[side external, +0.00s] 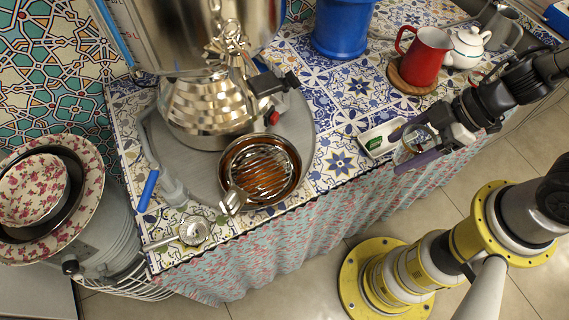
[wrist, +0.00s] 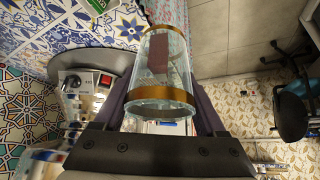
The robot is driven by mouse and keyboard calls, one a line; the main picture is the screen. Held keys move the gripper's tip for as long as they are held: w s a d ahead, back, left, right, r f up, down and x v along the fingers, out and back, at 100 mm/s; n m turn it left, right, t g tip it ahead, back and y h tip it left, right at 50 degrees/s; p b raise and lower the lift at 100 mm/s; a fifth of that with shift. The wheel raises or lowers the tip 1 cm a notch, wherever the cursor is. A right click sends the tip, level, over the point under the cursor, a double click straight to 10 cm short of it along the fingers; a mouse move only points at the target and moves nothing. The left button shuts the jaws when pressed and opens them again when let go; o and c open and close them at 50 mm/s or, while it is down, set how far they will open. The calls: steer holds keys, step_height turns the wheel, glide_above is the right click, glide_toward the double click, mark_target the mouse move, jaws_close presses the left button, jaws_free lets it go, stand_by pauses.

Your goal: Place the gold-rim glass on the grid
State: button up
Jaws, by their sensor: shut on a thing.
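The clear gold-rim glass (wrist: 163,70) is between the two dark fingers of my gripper (wrist: 160,105) in the wrist view, with gold bands at both ends. In the side view my gripper (side external: 415,150) is shut on the glass (side external: 412,141), at the table's right front edge, beside the small white tray. The grid (side external: 262,172) is a round wire rack over a brown-copper bowl (side external: 228,162) under the samovar's spout. It lies well to the left of my gripper. Part of the glass is hidden by the fingers in the side view.
The large metal samovar (side external: 210,100) stands on a grey round tray (side external: 308,125) behind the bowl. A white tray (side external: 368,148) lies between the bowl and my gripper. A red jug (side external: 424,58), a white teapot (side external: 465,48) and a blue container (side external: 342,28) stand farther back. A strainer (side external: 194,231) lies front left.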

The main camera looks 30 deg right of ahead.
steer(key=w+a+r, duration=0.4)
steer(key=w+a, duration=0.1)
steer(key=w, duration=0.1)
steer(key=n+g, duration=0.1)
steer(key=n, duration=0.1)
glide_above(241, 174)
steer(key=s+d, duration=0.1)
steer(key=d, duration=0.2)
steer(key=shift+y, duration=0.3)
step_height(241, 174, down, 8)
steer(key=shift+s+d, duration=0.15)
steer(key=shift+f, duration=1.7)
steer(key=shift+f, duration=0.1)
steer(key=o, duration=1.4)
